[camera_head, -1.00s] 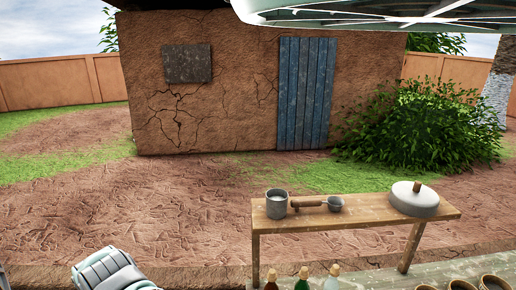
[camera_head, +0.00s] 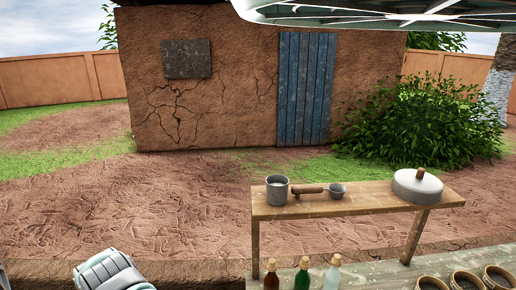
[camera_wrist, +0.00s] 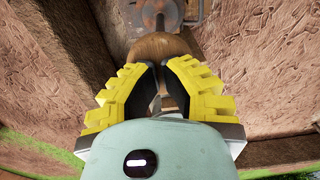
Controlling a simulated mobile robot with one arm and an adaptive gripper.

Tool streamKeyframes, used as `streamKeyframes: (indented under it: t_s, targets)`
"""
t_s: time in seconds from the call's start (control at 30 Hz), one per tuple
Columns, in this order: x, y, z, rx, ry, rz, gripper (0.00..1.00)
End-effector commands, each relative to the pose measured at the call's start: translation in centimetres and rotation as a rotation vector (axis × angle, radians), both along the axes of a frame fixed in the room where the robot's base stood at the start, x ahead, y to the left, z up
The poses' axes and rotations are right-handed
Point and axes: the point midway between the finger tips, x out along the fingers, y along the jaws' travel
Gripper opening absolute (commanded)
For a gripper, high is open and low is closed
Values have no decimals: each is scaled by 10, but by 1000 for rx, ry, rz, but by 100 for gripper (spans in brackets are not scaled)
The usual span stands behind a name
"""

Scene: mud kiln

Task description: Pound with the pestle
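In the wrist view my gripper (camera_wrist: 161,72), with yellow and black fingers, is closed around a brown wooden piece that looks like the pestle (camera_wrist: 158,47). Its broad rounded part shows just beyond the fingertips, and its narrower part runs between the fingers, mostly hidden by them. I cannot make out a mortar for sure. Beyond the wood, at the top edge, is a grey round thing (camera_wrist: 160,12) that I cannot identify. The gripper and pestle are not in the head view; only a pale part of my arm shows at its lower left.
Bottles (camera_head: 302,279) and bowls (camera_head: 467,281) stand on a nearer surface. Open dirt ground lies left of the bench.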

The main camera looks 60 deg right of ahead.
Motion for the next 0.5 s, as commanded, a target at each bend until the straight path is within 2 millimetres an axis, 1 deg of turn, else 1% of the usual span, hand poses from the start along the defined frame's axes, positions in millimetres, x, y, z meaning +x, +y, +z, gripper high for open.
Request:
streamKeyframes:
  t_s: [0.03, 0.07, 0.27, 0.37, 0.5]
  targets:
    - [0, 0, -12, 1, 1, 1, 0]
    - [0, 0, -5, 0, 0, 1, 0]
    - [0, 1, 0, 1, -2, 1, 0]
    - [1, 1, 11, 2, -2, 1, 0]
    - [1, 1, 34, 2, -6, 1, 0]
